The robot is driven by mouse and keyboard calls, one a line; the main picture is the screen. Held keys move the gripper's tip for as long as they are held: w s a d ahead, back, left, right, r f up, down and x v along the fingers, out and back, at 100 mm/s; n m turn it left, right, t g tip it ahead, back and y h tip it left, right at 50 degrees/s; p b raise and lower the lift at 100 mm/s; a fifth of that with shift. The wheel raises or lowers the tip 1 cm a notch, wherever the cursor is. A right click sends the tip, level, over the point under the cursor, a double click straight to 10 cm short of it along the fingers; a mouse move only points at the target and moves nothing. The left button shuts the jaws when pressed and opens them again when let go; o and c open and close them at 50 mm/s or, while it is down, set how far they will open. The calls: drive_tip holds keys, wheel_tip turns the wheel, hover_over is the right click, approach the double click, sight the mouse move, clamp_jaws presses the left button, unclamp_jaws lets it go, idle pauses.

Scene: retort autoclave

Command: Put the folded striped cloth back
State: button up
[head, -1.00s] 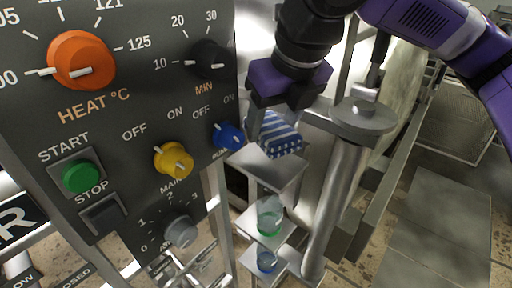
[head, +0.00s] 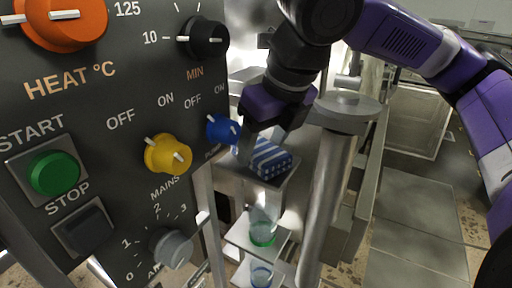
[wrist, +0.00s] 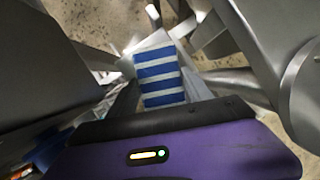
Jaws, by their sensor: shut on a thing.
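The folded striped cloth (head: 270,160) is blue and white. In the head view it sits at the small grey shelf plate (head: 284,179) beside the control panel; I cannot tell whether it rests on the plate or is just above it. My gripper (head: 262,142) reaches down from above and is shut on the cloth, with a finger on each side.
The control panel (head: 100,120) with knobs and buttons stands close on the left, its blue knob (head: 222,129) near my gripper. A metal post with a round top (head: 345,110) stands close on the right. Lower shelves hold a green-rimmed glass (head: 263,232) and a blue-rimmed glass (head: 262,276).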

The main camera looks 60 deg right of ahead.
drive_tip(key=shift+f, duration=0.15)
drive_tip(key=o, duration=0.9)
drive_tip(key=v, duration=1.2)
